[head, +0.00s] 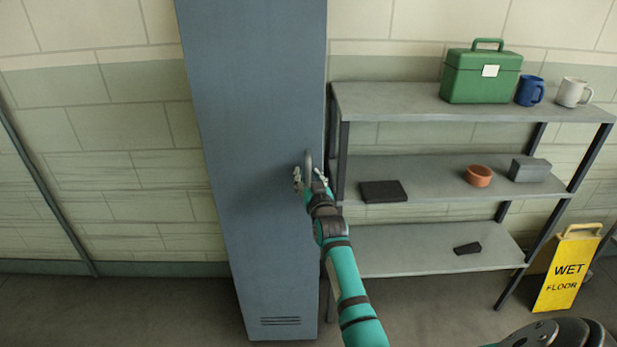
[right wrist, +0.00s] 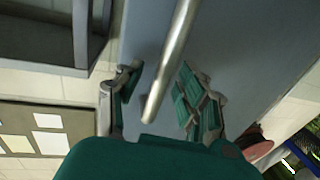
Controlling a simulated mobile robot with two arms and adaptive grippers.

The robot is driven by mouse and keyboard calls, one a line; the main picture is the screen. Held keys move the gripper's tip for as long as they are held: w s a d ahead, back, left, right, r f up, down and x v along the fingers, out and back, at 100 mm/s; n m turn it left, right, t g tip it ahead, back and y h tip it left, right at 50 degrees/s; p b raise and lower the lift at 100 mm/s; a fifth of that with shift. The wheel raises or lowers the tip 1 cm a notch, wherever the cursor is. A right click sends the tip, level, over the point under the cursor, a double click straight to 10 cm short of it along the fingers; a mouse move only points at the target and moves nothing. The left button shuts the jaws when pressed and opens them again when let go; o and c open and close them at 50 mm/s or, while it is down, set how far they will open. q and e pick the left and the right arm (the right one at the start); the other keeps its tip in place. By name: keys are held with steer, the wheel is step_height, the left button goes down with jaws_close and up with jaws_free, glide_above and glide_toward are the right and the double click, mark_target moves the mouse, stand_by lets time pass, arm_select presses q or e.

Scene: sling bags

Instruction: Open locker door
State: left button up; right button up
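The tall blue-grey locker (head: 255,90) stands against the wall in the middle of the head view. Its door looks shut, with vent slots near the bottom. A metal bar handle (head: 308,165) is near the door's right edge. My right gripper (head: 311,178) is at the handle. In the right wrist view, the handle (right wrist: 170,62) runs between the spread fingers of the right gripper (right wrist: 160,98). There is a gap on both sides, and neither finger visibly grips it. My left gripper is not in view.
A grey shelf rack (head: 400,100) stands close to the locker's right side. It holds a green box (head: 480,78), a blue mug (head: 529,91), a white mug (head: 573,93) and smaller items. A yellow wet-floor sign (head: 566,270) stands at the right. The floor left of the locker is clear.

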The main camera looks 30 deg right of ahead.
steer(key=shift+c, duration=0.2)
jaws_close()
stand_by(0.4)
